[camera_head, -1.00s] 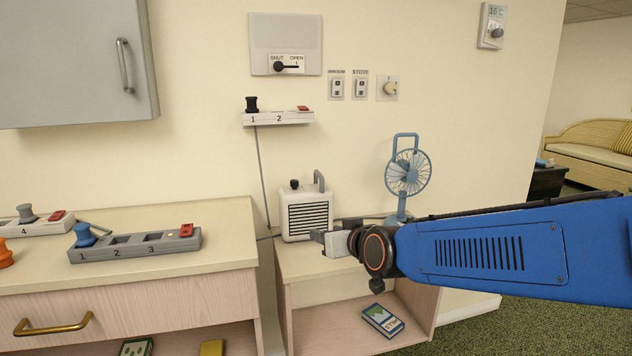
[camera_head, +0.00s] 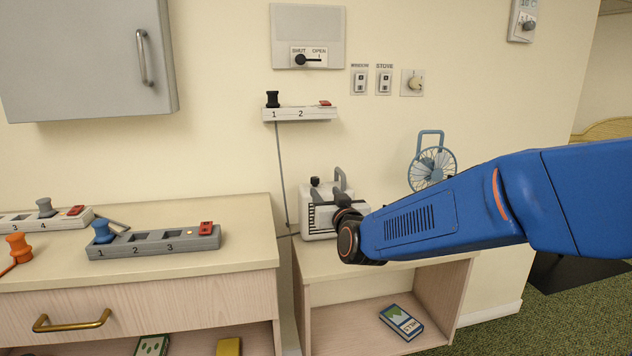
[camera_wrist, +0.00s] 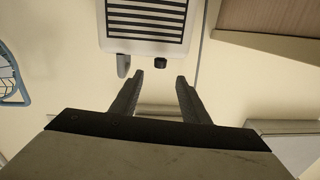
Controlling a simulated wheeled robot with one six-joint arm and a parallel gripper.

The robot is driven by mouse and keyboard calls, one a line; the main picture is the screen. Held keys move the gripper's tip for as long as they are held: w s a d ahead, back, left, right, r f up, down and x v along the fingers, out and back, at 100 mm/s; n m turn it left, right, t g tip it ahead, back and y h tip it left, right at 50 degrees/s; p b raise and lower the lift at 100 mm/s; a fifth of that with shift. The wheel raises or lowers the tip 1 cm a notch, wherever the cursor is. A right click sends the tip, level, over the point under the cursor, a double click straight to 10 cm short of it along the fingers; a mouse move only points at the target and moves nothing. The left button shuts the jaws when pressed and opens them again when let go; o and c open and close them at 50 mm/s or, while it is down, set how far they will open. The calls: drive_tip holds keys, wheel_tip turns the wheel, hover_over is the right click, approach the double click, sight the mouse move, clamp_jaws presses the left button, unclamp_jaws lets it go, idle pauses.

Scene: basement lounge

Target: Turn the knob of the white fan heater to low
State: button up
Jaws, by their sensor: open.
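The white fan heater (camera_head: 319,228) stands on the low wooden cabinet in the head view, its slatted front partly hidden by my gripper. The knob's setting is too small to read. In the wrist view, which is upside down, the heater (camera_wrist: 148,45) is at the top, with the knob (camera_wrist: 160,63) lined up between my fingertips but a little beyond them. My gripper (camera_wrist: 159,78) is open and empty.
A blue fan (camera_head: 432,167) stands right of the heater, behind my arm. A wall power strip (camera_head: 300,114) hangs above. A grey power strip (camera_head: 152,242) lies on the left counter (camera_head: 240,215). A box (camera_head: 401,322) lies on the cabinet's lower shelf.

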sight(316, 181)
drive_tip(key=x, duration=1.2)
drive_tip(key=shift+s, duration=0.1)
clamp_jaws()
